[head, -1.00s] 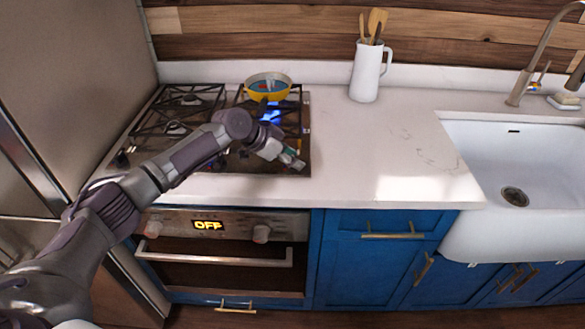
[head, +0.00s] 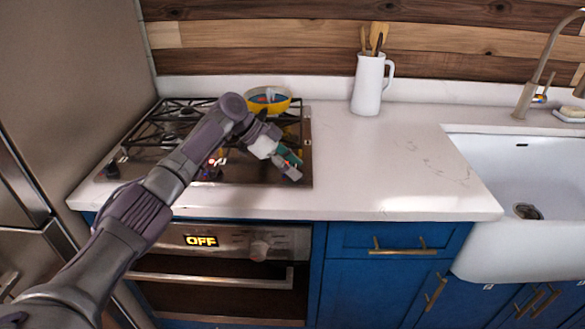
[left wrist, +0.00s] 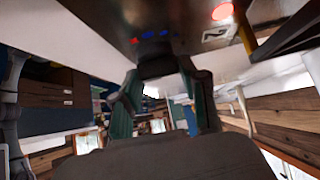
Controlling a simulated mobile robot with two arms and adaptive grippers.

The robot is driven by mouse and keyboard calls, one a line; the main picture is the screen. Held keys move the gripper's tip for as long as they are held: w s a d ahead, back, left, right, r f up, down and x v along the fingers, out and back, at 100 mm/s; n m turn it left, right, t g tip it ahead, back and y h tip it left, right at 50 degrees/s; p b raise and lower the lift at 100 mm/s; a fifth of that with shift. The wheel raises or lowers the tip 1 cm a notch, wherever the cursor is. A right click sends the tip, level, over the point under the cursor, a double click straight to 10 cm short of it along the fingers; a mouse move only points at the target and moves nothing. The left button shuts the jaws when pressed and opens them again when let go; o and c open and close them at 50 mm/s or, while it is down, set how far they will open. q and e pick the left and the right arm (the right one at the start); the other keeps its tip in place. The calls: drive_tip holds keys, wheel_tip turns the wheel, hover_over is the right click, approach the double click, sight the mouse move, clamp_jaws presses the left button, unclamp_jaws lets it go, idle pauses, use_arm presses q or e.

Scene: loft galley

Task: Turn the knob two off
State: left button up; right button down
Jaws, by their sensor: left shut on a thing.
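My left gripper (head: 291,166) is at the front right of the black gas cooktop (head: 240,172). In the left wrist view its fingers (left wrist: 160,88) are closed around a dark knob (left wrist: 156,66) on the cooktop's face. A white "2" label (left wrist: 217,33) lies beside that knob, with red and blue marks and a glowing red light (left wrist: 222,11) close by. The gripper hides this knob in the head view. Another dark knob (head: 112,171) shows at the cooktop's front left. No flame shows now, though my arm covers part of the burners. My right gripper is not in view.
A yellow and blue bowl (head: 268,103) stands on the back right burner, just behind my wrist. A white pitcher with utensils (head: 368,86) stands on the counter (head: 400,170), which is clear between cooktop and sink (head: 520,170). The oven display (head: 201,241) reads OFF.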

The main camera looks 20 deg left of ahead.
use_arm(q)
drive_tip(key=o, duration=1.1)
drive_tip(key=shift+o, duration=0.2)
drive_tip(key=v, duration=1.2)
